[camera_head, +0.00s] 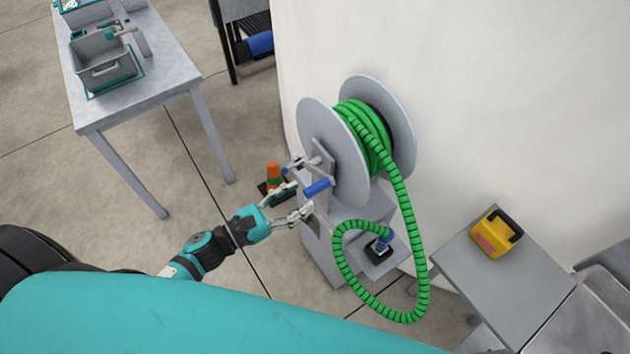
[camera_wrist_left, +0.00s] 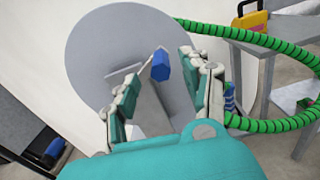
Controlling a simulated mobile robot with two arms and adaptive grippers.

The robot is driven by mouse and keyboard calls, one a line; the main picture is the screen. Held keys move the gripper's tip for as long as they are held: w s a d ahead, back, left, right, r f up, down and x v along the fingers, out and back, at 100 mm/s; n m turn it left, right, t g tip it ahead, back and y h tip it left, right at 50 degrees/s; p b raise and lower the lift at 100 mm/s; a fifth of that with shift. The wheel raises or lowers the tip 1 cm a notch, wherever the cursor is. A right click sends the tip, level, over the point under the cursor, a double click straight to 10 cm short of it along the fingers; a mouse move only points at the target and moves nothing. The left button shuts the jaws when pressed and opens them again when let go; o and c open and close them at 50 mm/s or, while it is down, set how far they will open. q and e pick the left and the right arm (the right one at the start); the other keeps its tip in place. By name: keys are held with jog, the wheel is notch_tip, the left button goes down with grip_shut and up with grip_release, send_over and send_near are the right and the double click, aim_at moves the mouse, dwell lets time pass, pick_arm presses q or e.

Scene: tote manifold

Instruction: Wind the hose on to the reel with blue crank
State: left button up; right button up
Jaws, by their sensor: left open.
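The reel (camera_head: 334,152) has two grey discs with green hose (camera_head: 371,130) wound between them. A length of hose hangs down in a loop (camera_head: 423,285) and curls back to a blue-ended piece on a black block (camera_head: 380,248). The blue crank handle (camera_head: 318,187) sticks out from the reel's near disc. My left gripper (camera_head: 299,199) is open, its fingers close to the handle. In the left wrist view the handle (camera_wrist_left: 161,66) shows beyond and between the open fingers (camera_wrist_left: 160,92), and I see no grip on it. My right gripper is not in view.
An orange and green cone (camera_head: 273,177) stands behind the left gripper. A metal table (camera_head: 160,90) with a grey bin (camera_head: 104,62) is at upper left. A grey side table (camera_head: 502,290) with a yellow box (camera_head: 495,232) is at right. A white wall stands behind the reel.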

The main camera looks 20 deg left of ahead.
aim_at(306, 194)
pick_arm(q)
jog(key=p+x, duration=0.1)
jog(key=x, duration=0.4)
jog(key=shift+w+d, duration=0.1)
grip_shut()
dwell(0.3)
